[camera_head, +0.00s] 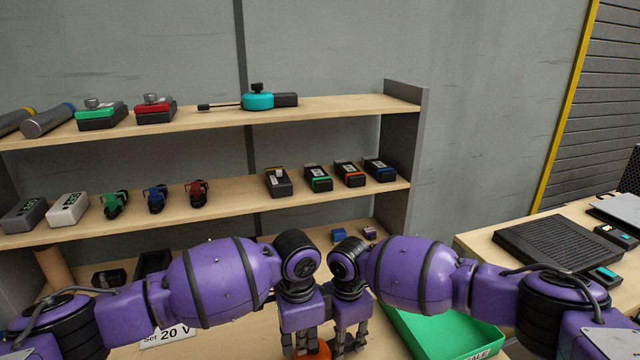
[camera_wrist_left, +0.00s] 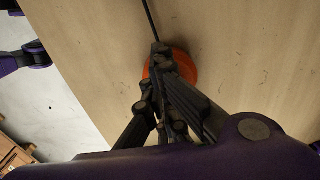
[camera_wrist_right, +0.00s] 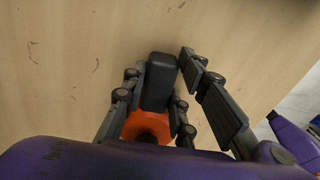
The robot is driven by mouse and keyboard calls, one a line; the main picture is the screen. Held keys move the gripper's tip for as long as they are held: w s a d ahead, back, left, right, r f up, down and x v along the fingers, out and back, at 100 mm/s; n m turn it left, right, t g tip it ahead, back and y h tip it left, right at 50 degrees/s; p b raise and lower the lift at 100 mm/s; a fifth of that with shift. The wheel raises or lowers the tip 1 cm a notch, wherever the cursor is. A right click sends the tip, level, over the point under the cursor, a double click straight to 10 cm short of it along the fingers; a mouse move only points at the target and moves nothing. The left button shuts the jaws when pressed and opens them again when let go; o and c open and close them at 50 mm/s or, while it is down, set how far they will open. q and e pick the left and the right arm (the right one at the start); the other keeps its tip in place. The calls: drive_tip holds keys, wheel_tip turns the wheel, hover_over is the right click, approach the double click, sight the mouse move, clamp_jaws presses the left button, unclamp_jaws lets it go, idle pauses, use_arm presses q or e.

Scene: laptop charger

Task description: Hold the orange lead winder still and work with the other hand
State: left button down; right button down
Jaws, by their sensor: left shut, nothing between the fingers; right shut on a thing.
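The orange lead winder (camera_head: 320,350) lies on the wooden worktop, mostly hidden by my grippers in the head view. It shows as an orange disc (camera_wrist_left: 184,66) in the left wrist view, with a thin black lead (camera_wrist_left: 151,20) running away from it. My left gripper (camera_wrist_left: 160,50) is shut and empty, its fingertips over the disc near the lead; contact cannot be told. In the right wrist view, my right gripper (camera_wrist_right: 158,75) is around a black block (camera_wrist_right: 160,82) attached beside the orange disc (camera_wrist_right: 150,124), and is shut on it.
A green tray (camera_head: 440,335) stands right of my grippers. Shelves behind hold chargers, clips and a teal winder (camera_head: 258,101). A side table (camera_head: 480,247) with a black slatted device stands at right.

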use_arm(q)
drive_tip(key=shift+s+f, duration=0.3)
drive_tip(key=shift+f, duration=0.2)
drive_tip(key=shift+w+d, duration=0.1)
drive_tip(key=shift+d, duration=0.35)
drive_tip(key=shift+w+a, duration=0.2)
drive_tip(key=shift+w, duration=0.5)
drive_tip(key=shift+w+a+r, duration=0.1)
drive_tip(key=shift+w+r, duration=0.1)
drive_tip(key=shift+w, duration=0.35)
drive_tip(key=shift+w+r, duration=0.1)
drive_tip(key=shift+r, duration=0.05)
